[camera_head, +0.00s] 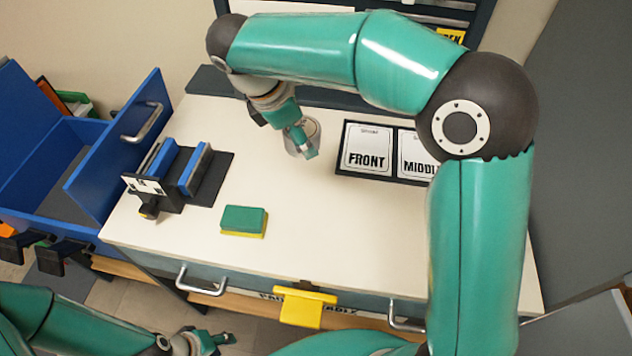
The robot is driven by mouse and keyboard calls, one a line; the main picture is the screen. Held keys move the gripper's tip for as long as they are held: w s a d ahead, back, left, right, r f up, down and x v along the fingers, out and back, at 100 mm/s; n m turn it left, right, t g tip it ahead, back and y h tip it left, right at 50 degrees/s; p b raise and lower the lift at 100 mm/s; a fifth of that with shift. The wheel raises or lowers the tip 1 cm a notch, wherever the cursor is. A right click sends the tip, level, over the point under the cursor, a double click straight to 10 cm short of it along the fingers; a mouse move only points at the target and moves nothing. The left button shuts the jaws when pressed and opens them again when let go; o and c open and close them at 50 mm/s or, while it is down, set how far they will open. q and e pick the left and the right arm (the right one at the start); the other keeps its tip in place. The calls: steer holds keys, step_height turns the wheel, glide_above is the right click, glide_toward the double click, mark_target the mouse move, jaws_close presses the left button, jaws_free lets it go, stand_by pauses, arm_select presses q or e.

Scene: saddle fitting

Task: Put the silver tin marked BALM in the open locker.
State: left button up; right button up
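My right arm reaches in from the right over the table (330,230). Its gripper (303,143) points down above the back of the table, at a round silver-grey thing (313,128) that looks like a tin. The fingers partly cover it, and no marking can be read. It seems to be between the fingers, but I cannot tell if they grip it. My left gripper (222,340) is low at the bottom left, in front of the table, empty and seemingly open. A blue open unit (120,130) with a handled front stands at the left; I cannot tell if it is the locker.
A green and yellow sponge (243,220) lies on the table. A black stand with blue jaws (188,172) is at the table's left. Cards marked FRONT (368,150) and MIDDLE (414,158) lie in a dark frame. A yellow bracket (304,308) hangs at the front edge. The table's centre is clear.

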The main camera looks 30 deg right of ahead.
glide_above(314, 197)
steer(key=a, duration=0.2)
steer(key=f, duration=1.3)
steer(key=shift+s+d+f, duration=0.1)
steer(key=shift+d+f, duration=0.15)
steer(key=shift+f, duration=2.75)
steer(key=o, duration=1.3)
steer(key=shift+f, duration=0.1)
